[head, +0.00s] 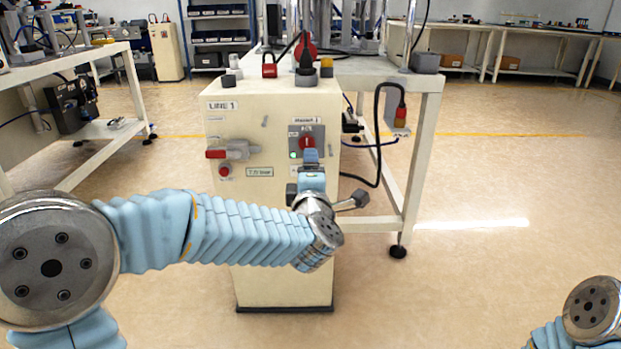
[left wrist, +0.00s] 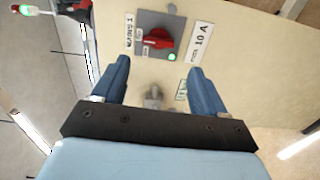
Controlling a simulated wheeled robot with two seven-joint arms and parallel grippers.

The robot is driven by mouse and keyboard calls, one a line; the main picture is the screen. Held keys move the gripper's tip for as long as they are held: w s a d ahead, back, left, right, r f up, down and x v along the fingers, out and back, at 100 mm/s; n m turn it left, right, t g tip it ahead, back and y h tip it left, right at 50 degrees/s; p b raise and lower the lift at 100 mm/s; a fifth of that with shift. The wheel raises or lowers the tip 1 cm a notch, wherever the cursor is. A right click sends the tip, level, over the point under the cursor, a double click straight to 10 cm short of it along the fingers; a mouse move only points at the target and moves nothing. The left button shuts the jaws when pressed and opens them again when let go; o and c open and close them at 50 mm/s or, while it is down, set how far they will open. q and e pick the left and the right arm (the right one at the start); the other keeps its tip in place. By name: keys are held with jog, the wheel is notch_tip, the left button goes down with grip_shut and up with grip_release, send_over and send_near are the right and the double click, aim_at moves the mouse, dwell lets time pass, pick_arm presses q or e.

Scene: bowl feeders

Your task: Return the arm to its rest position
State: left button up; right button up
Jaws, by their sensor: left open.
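My left arm reaches in from the left in the head view, and its gripper (head: 311,160) is in front of the LINE 1 cabinet (head: 270,275), just below the red rotary switch (head: 307,142). In the left wrist view the left gripper (left wrist: 160,80) is open, its two blue fingers apart with nothing held between them. The red switch also shows there (left wrist: 158,41), beyond the fingertips on its grey plate, with a lit green lamp below it. Of my right arm only a joint shows at the lower right of the head view; its gripper is out of view.
A red-handled valve (head: 228,153) sticks out on the cabinet's front left. A red padlock (head: 269,68) and a black plug (head: 306,62) are on the cabinet top. A white-framed table (head: 420,140) with a hanging black cable stands behind right. The floor at right is clear.

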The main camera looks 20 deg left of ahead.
pick_arm(q)
jog(key=shift+v, duration=1.05)
notch_tip(320, 180, down, 31)
jog(key=s+d+m+g+h, duration=0.2)
jog(key=m+g+h, duration=0.45)
jog(key=m, duration=0.45)
jog(key=s+d+f+m+g+h, duration=0.15)
jog(key=s+f+m+g, duration=0.65)
jog(key=s+f, duration=1.15)
jog(key=s+r+g+h+p, duration=0.1)
jog(key=s+r+p, duration=0.3)
jog(key=r+p, duration=0.8)
jog(key=shift+d+g, duration=0.25)
jog(key=shift+g, duration=0.3)
